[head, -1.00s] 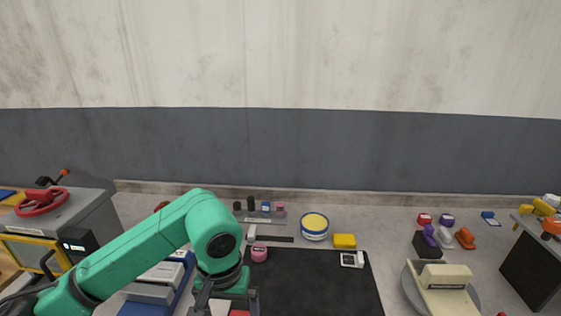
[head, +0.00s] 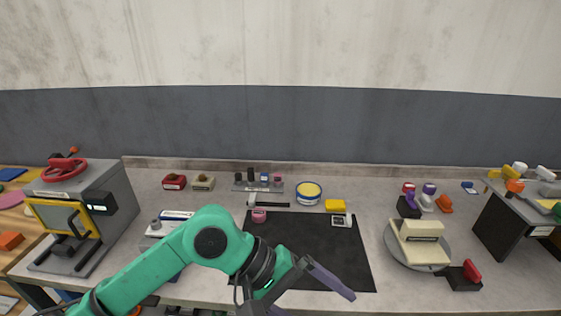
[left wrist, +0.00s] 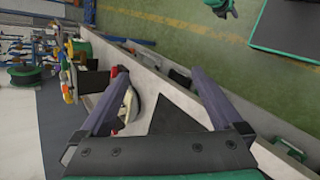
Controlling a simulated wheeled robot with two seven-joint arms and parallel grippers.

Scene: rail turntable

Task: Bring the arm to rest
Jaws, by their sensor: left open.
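My left arm comes in from the left in the head view, and its gripper (head: 318,298) is open and empty over the front part of the black mat (head: 345,265). Its two fingers are spread wide in the left wrist view (left wrist: 158,80), with nothing between them. The grey round turntable (head: 391,246) stands to the right of the gripper, apart from it, with a beige block-shaped device (head: 420,231) on it. My right gripper does not show in the head view.
A grey press with a red wheel (head: 62,170) stands at the left. A yellow-topped round tin (head: 309,193), a yellow block (head: 335,205) and a small rack (head: 258,187) stand behind the mat. A black block with a red part (head: 464,277) lies right of the turntable. A dark-sided stand (head: 497,229) is far right.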

